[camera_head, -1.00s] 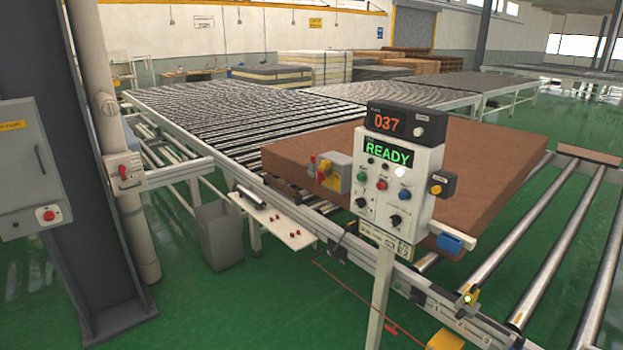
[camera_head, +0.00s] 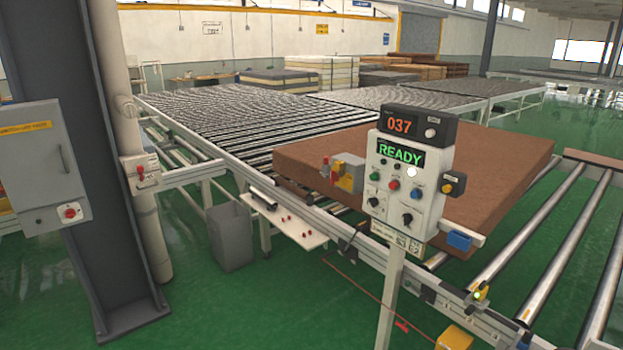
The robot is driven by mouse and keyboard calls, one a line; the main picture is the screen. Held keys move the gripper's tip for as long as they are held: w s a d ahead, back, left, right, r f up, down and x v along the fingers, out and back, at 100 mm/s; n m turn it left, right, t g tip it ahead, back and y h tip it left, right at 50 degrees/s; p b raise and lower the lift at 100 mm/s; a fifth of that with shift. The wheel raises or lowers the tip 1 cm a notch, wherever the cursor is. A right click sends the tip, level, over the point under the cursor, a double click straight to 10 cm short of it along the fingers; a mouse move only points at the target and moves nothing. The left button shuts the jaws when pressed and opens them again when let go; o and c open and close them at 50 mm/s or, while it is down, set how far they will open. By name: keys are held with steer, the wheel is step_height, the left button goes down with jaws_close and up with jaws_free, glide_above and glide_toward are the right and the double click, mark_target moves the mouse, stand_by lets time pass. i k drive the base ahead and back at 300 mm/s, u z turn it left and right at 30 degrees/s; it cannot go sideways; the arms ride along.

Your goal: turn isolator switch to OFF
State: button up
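A red-and-yellow rotary switch (camera_head: 338,172) sits on a small grey box just left of the control panel (camera_head: 407,175), and looks like an isolator switch. The direction its handle points is too small to tell. A white box with a red handle (camera_head: 140,171) is fixed near the pipe at the left. The grey cabinet (camera_head: 30,150) at the far left carries a red knob (camera_head: 70,212). No label naming the isolator is readable. The panel's displays show "037" and "READY". My gripper is not in view.
A brown mattress (camera_head: 480,175) lies on the roller conveyor behind the panel. A dark column (camera_head: 80,130) and a pale pipe (camera_head: 120,95) stand at the left. A grey bin (camera_head: 231,240) stands under the conveyor.

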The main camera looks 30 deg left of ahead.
mark_target(334, 177)
steer(key=u, duration=1.15)
steer(key=k, duration=0.95)
steer(key=i, duration=0.85)
